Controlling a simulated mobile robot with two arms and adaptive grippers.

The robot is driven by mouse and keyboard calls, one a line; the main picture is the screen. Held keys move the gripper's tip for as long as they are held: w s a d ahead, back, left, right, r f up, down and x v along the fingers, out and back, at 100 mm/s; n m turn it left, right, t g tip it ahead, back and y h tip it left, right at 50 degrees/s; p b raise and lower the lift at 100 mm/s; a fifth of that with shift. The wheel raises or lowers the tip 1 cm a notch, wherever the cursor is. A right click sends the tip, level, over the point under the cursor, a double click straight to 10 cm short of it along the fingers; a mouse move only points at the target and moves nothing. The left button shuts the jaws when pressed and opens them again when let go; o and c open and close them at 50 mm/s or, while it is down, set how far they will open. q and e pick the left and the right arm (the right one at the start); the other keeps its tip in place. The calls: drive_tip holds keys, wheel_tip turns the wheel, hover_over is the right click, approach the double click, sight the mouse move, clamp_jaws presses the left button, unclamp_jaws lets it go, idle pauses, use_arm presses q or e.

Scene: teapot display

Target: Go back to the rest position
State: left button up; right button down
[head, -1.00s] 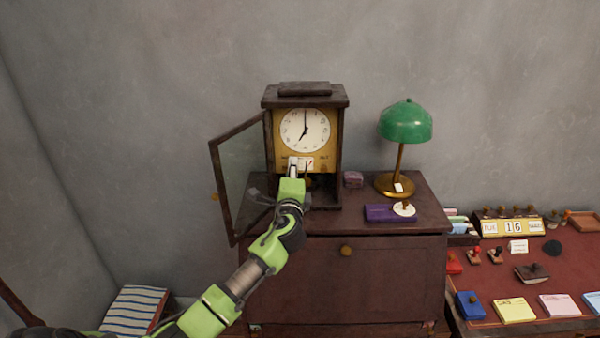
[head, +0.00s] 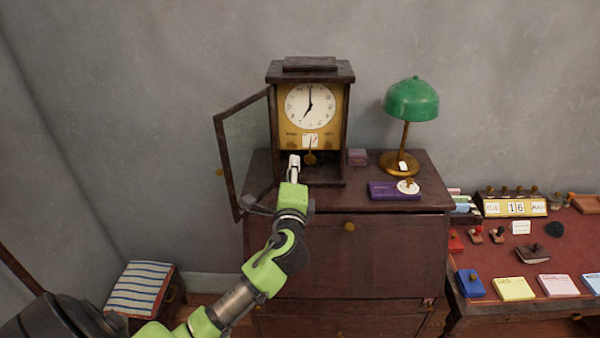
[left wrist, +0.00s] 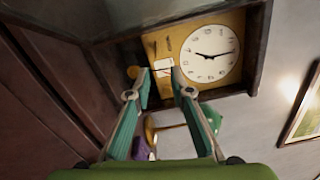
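My left gripper (head: 294,162) is in front of the lower part of the wooden clock (head: 310,72), whose glass door (head: 247,150) stands open to the left. In the left wrist view the two fingers (left wrist: 161,72) are apart with nothing between them, and the clock's dial (left wrist: 210,54) lies beyond. My left gripper appears clear of the clock. My right gripper is in neither view.
The clock stands on a dark cabinet (head: 300,228) with a green lamp (head: 411,100) and a purple box (head: 392,191). A red-topped desk (head: 560,262) with stamps and pads is at right. A striped stool (head: 140,289) is at lower left. The open door edge is close to my left arm.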

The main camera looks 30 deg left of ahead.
use_arm(q)
drive_tip(key=shift+s+d, duration=0.25)
drive_tip(key=shift+s, duration=0.25)
